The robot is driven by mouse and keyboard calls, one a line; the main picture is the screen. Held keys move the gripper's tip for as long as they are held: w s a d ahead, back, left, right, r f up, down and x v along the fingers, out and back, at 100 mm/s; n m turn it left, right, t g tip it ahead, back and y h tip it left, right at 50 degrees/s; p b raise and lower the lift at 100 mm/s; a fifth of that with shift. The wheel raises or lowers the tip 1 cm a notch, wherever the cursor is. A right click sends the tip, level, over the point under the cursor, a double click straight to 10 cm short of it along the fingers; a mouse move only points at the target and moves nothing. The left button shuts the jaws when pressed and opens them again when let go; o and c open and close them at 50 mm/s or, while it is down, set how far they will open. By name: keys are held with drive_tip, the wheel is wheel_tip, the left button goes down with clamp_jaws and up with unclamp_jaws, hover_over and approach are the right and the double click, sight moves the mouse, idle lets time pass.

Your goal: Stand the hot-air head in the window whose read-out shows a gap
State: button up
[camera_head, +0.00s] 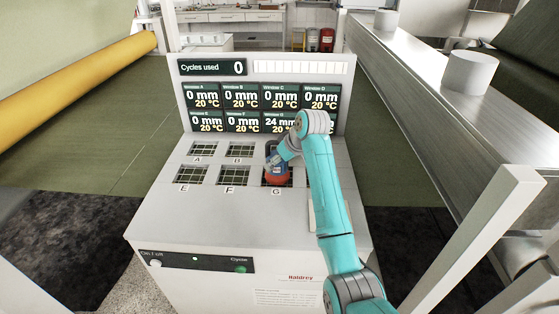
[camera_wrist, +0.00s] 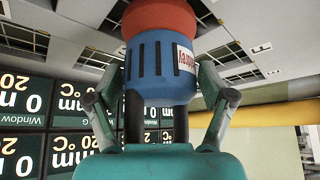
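The hot-air head, with a blue body (camera_head: 279,169) and a red base (camera_head: 277,180), is upright over window G on the machine's sloped top (camera_head: 160,217). The G read-out (camera_head: 279,121) shows 24 mm; the readable others show 0 mm. My gripper (camera_head: 275,158) reaches the head from above. In the wrist view the fingers (camera_wrist: 160,75) close on both sides of the blue body (camera_wrist: 160,60), with the red base at the picture's top. The head covers most of window G, so I cannot tell whether its base touches the grid.
Windows A (camera_head: 203,149), B (camera_head: 240,150), E (camera_head: 191,174) and F (camera_head: 233,175) are empty. My arm hides window H and its read-out. The cycles counter (camera_head: 212,67) shows 0. A metal beam (camera_head: 420,75) with white rollers (camera_head: 471,72) runs along the right.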

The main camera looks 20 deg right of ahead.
drive_tip(key=shift+o, duration=0.3)
drive_tip(key=shift+r, duration=0.15)
drive_tip(key=shift+s+d+r, duration=0.1)
drive_tip(key=shift+s+r, duration=0.05)
drive_tip(key=shift+r, duration=0.1)
drive_tip(key=v, duration=1.1)
drive_tip(key=shift+r, duration=0.15)
drive_tip(key=shift+s, duration=0.1)
